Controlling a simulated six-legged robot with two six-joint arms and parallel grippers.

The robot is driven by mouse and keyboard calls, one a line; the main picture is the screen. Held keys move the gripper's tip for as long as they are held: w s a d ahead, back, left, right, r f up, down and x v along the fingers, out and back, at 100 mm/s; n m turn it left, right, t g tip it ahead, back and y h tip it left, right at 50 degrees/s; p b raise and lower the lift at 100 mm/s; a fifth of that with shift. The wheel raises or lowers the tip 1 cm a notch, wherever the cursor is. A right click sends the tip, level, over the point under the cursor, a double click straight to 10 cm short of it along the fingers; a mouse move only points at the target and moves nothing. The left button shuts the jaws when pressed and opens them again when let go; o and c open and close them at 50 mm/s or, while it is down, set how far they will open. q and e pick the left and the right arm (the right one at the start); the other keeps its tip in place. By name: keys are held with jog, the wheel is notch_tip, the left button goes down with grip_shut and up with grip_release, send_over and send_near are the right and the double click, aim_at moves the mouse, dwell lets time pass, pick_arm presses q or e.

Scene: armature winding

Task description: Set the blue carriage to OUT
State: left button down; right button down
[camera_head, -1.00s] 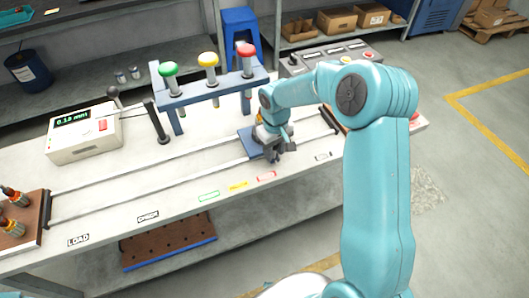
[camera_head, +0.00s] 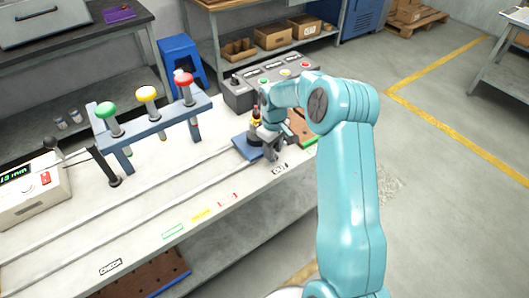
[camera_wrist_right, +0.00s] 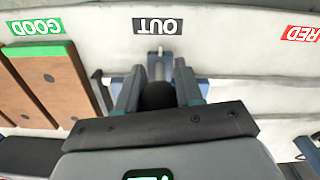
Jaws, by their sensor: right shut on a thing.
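The blue carriage (camera_head: 242,146) sits on the two rails at their right end, beside the OUT label (camera_head: 279,168). A part with a dark, yellowish top (camera_head: 256,116) stands on it. My right gripper (camera_head: 270,150) is at the carriage's front side, partly hiding it. In the right wrist view the fingers (camera_wrist_right: 158,92) are shut on a dark round handle (camera_wrist_right: 158,96) of the carriage. A small grey pointer there lines up with the OUT label (camera_wrist_right: 158,26). My left gripper is not in view.
A rack with green, yellow and red knobs (camera_head: 150,128) stands behind the rails. A grey control box (camera_head: 240,95) is at the back. The rails to the left are clear.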

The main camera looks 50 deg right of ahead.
jog(key=shift+d+r, duration=0.15)
jog(key=shift+d, duration=0.2)
jog(key=shift+d, duration=0.1)
jog(key=c, duration=0.8)
grip_release()
jog(key=shift+d, duration=0.1)
jog(key=shift+a, duration=0.2)
notch_tip(320, 180, up, 16)
jog(key=shift+d+r, duration=0.1)
jog(key=shift+s, duration=0.1)
